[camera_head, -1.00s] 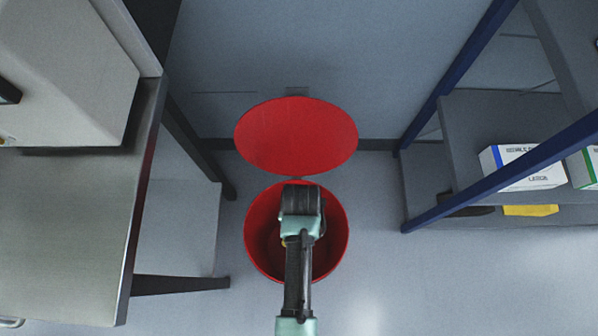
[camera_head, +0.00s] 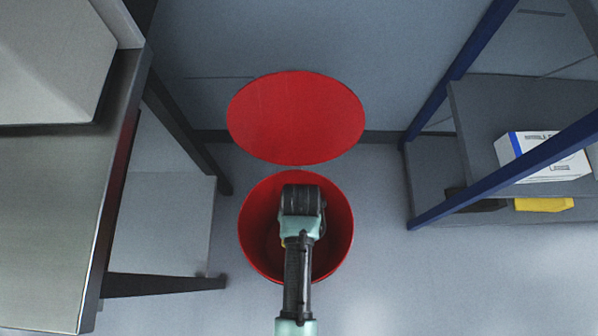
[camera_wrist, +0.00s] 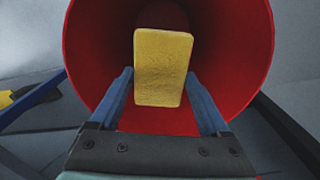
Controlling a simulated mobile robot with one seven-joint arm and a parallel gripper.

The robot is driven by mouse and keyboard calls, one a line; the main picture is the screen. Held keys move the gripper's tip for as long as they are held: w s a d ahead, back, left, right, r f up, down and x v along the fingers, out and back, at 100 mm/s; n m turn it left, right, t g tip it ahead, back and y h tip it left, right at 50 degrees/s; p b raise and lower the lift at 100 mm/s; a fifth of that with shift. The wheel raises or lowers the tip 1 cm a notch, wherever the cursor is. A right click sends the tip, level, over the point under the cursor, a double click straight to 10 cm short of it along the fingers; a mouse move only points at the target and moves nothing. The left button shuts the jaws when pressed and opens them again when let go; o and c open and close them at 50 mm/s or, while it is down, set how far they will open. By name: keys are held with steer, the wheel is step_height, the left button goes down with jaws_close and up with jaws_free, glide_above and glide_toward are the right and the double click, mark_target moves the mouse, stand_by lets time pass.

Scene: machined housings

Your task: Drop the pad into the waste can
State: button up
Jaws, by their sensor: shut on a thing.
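The red waste can (camera_head: 345,245) stands on the floor, and its round red lid (camera_head: 296,118) is raised behind it. In the wrist view the can's red wall (camera_wrist: 90,50) fills the background. The yellow pad (camera_wrist: 163,67) is upright between the two blue fingers of my gripper (camera_wrist: 161,90), which is shut on it. The pad shows against the can's open mouth. In the head view my arm's end is over the can and hides most of the gripper and pad.
A steel-topped bench (camera_head: 60,215) with a pale machine (camera_head: 50,60) stands at left. At right is a blue-framed shelf rack (camera_head: 455,90) with a white box (camera_head: 545,165) and a yellow item (camera_head: 543,204). Floor is free between the can and both.

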steer(key=o, duration=1)
step_height(320, 180, up, 13)
steer(key=p, duration=0.4)
